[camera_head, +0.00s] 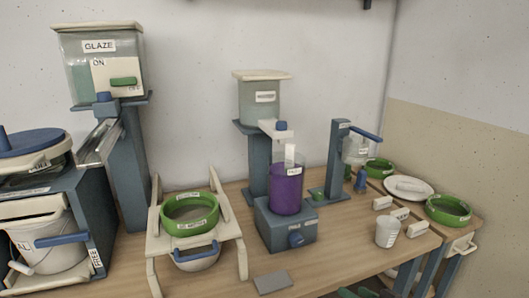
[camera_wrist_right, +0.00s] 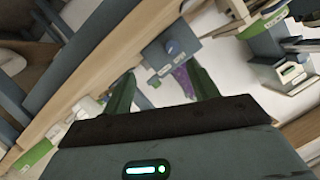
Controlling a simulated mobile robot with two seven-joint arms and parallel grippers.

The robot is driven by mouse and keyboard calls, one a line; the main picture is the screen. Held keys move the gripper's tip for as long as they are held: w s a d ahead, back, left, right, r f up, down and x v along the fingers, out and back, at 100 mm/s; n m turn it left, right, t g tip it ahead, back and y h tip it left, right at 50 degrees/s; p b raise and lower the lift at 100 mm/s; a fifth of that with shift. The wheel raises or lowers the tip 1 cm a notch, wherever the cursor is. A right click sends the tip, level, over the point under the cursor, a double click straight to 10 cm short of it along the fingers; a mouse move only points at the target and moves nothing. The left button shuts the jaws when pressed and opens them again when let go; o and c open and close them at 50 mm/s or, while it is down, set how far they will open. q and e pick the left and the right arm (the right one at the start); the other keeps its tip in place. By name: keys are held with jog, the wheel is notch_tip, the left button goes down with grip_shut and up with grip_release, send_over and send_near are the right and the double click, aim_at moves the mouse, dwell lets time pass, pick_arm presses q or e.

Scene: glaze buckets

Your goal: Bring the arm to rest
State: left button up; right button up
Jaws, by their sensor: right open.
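My right gripper (camera_head: 366,291) shows only in part at the bottom edge of the head view, low by the front edge of the wooden table. In the right wrist view my right gripper (camera_wrist_right: 161,72) has its two green fingers spread apart with nothing held between them. The blue-grey stand with a blue knob (camera_wrist_right: 168,50) shows beyond the fingertips, apart from them. My left gripper is in neither view.
The wooden table (camera_head: 335,262) bears a purple-filled cylinder (camera_head: 286,190) on a blue base, a green ring (camera_head: 190,216) on a cream frame, and a white cup (camera_head: 388,231). A grey plate (camera_head: 273,282) lies near the front. A white bucket (camera_head: 48,240) is at left.

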jog(key=s+a+f+g+h+p, duration=0.1)
jog(key=s+a+f, duration=0.1)
jog(key=s+f, duration=0.55)
jog(key=s+a+f+g+h+p, duration=0.15)
jog(key=s+f, duration=0.25)
jog(key=s, duration=0.6)
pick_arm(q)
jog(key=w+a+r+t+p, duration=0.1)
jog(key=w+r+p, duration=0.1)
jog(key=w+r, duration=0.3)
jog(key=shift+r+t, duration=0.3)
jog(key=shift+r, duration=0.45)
pick_arm(e)
jog(key=s+f+n+g+h, duration=0.1)
jog(key=s+f+h, duration=0.2)
jog(key=s, duration=1.7)
jog(key=shift+s+d+f+n, duration=0.3)
jog(key=shift+s+d+f, duration=0.1)
jog(key=shift+d, duration=0.05)
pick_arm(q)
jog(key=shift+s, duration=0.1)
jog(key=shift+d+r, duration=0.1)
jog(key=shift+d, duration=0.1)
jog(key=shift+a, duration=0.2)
